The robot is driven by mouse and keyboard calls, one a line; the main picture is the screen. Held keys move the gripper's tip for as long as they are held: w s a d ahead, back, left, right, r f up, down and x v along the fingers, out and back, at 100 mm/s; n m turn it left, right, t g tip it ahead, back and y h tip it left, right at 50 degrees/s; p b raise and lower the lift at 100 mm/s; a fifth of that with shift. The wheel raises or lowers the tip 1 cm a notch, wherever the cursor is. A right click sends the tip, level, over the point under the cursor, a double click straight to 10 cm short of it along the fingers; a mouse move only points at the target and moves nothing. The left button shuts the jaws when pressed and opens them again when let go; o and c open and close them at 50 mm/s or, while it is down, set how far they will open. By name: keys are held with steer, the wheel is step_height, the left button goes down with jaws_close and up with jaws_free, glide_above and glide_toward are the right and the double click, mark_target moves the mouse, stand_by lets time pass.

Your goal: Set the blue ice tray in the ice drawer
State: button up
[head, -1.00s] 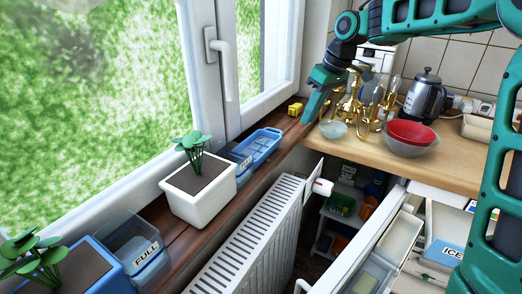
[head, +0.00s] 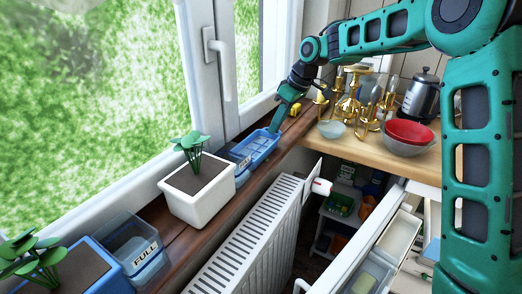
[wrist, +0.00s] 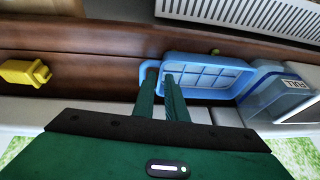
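The blue ice tray (head: 258,150) lies on the wooden windowsill, with a grid of cells inside. The wrist view shows it too (wrist: 210,78), with a loop at its left end. My gripper (head: 276,129) points down at the tray's far end. In the wrist view its two fingers (wrist: 160,72) stand apart, with a narrow gap, at the loop and left rim. I cannot tell whether they touch the tray. The ice drawer (head: 431,250) at lower right is mostly hidden behind my arm; its ICE label is covered.
A clear bin (wrist: 272,92) marked FULL stands close beside the tray. Another FULL bin (head: 137,252) and a white planter (head: 198,192) share the sill. Counter items include a red bowl (head: 410,133) and kettle (head: 420,97).

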mark_target(259, 146)
steer(key=x, duration=0.4)
steer(key=shift+a, duration=0.25)
jaws_close()
